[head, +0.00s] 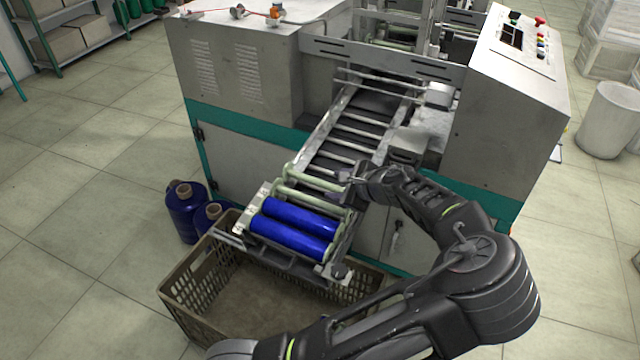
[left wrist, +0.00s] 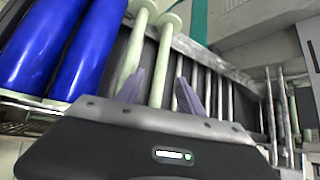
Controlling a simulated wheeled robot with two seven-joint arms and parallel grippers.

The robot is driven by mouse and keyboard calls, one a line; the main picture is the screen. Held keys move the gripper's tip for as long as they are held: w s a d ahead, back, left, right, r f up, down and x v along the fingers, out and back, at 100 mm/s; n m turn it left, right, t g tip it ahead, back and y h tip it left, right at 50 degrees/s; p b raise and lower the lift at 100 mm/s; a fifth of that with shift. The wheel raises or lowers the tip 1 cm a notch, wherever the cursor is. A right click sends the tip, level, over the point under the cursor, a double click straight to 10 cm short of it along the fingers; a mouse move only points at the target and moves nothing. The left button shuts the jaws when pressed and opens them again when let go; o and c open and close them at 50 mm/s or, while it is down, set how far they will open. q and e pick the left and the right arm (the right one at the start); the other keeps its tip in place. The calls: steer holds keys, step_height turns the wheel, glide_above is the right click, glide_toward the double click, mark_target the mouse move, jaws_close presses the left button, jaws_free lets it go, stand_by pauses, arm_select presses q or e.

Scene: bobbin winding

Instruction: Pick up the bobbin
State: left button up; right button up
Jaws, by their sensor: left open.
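Two blue wound bobbins, an upper one (head: 300,217) and a lower one (head: 290,237), lie side by side at the near end of the roller chute (head: 338,245). Both also show at the left of the left wrist view (left wrist: 82,50). Just behind them lie pale green bare bobbins (head: 312,179), also in the left wrist view (left wrist: 163,62). My left gripper (head: 347,180) is at the right edge of the chute, by the ends of the pale green bobbins. Its fingers (left wrist: 160,92) are apart, with a pale green bobbin showing between them; I see no grip on it.
A brown plastic crate (head: 185,297) stands on the floor below the chute's end. Blue spools (head: 184,208) stand left of it. The grey winding machine (head: 250,75) rises behind. A white bin (head: 606,120) stands at right. The floor at left is clear.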

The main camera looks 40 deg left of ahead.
mark_target(326, 184)
arm_select(q)
steer(key=shift+x, duration=1.4)
steer(key=shift+x, duration=2.6)
steer(key=shift+w+r, duration=0.1)
jaws_close()
